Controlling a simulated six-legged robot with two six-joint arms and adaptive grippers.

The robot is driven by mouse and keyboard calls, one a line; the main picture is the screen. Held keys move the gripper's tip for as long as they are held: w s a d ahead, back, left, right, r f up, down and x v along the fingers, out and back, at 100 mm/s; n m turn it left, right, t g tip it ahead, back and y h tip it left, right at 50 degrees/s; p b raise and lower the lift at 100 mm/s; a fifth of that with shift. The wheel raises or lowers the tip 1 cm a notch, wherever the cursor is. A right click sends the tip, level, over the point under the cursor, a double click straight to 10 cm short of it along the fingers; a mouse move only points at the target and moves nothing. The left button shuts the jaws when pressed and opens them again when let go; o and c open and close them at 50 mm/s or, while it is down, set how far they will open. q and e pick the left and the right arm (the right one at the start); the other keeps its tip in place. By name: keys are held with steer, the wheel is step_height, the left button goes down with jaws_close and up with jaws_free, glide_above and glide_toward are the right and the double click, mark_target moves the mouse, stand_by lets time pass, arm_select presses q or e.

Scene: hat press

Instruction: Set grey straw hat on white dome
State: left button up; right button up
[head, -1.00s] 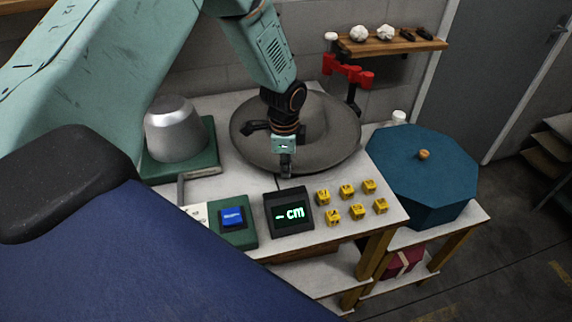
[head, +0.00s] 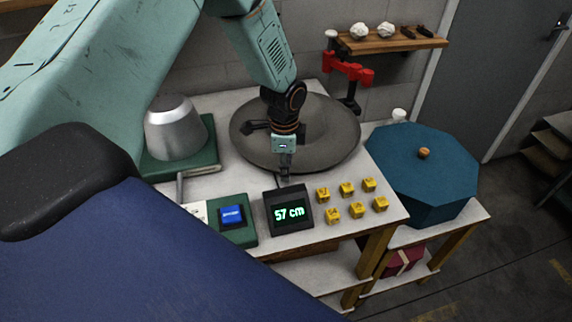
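The grey straw hat (head: 335,142) lies on the white worktop, brim spread wide, its middle partly hidden by my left wrist. My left gripper (head: 285,172) is over the hat's near brim, pointing down; whether it touches the brim or how its fingers stand I cannot tell. A pale silver-grey dome (head: 175,130) stands bare on a green base (head: 212,165) to the left of the hat, partly hidden by my arm. No other dome shows. My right gripper is not in view.
A blue octagonal box (head: 420,165) stands at right. A red clamp-like device (head: 348,72) is behind the hat.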

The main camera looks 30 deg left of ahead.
arm_select(q)
steer(key=shift+r, duration=0.1)
step_height(320, 180, up, 12)
steer(key=shift+s, duration=0.3)
steer(key=shift+d, duration=0.15)
